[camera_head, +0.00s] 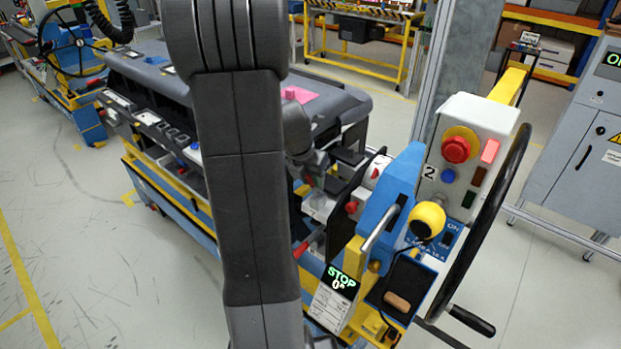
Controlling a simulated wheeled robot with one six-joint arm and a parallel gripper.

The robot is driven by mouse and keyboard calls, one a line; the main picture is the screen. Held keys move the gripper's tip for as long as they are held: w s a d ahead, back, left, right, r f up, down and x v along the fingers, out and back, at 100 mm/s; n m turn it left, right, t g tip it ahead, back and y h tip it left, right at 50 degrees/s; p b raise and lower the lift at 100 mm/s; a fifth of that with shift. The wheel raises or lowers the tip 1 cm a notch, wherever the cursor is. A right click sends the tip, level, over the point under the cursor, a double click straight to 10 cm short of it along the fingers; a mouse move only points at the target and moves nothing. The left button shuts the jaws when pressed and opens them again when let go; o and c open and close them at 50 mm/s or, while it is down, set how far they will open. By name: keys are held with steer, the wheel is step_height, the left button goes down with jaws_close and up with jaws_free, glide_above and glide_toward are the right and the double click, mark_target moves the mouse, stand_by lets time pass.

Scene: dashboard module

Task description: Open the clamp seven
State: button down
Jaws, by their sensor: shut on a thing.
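My gripper (347,172) shows past the right side of my arm, at the near end of the dashboard module. Its dark jaws are shut on a small part of the clamp there, mostly hidden between the fingers. A white round piece with red marks (379,168) sits just right of the jaws. A red knob (351,207) and a red lever (307,244) are just below. I cannot read a number seven on any clamp. My arm hides the middle of the module.
The grey dashboard (150,72) lies on a blue and yellow stand. At right are a control box (476,122) marked 2, a black handwheel (487,220), a yellow knob (427,219) and a STOP display (341,281). Free floor (80,230) is at left.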

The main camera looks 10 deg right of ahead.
steer(key=c, duration=1.2)
jaws_free()
steer(key=shift+w+d+r, duration=0.1)
steer(key=shift+c, duration=0.2)
steer(key=b+v, duration=0.1)
steer(key=v, duration=1.3)
steer(key=p+x, duration=0.1)
steer(key=x, duration=1.3)
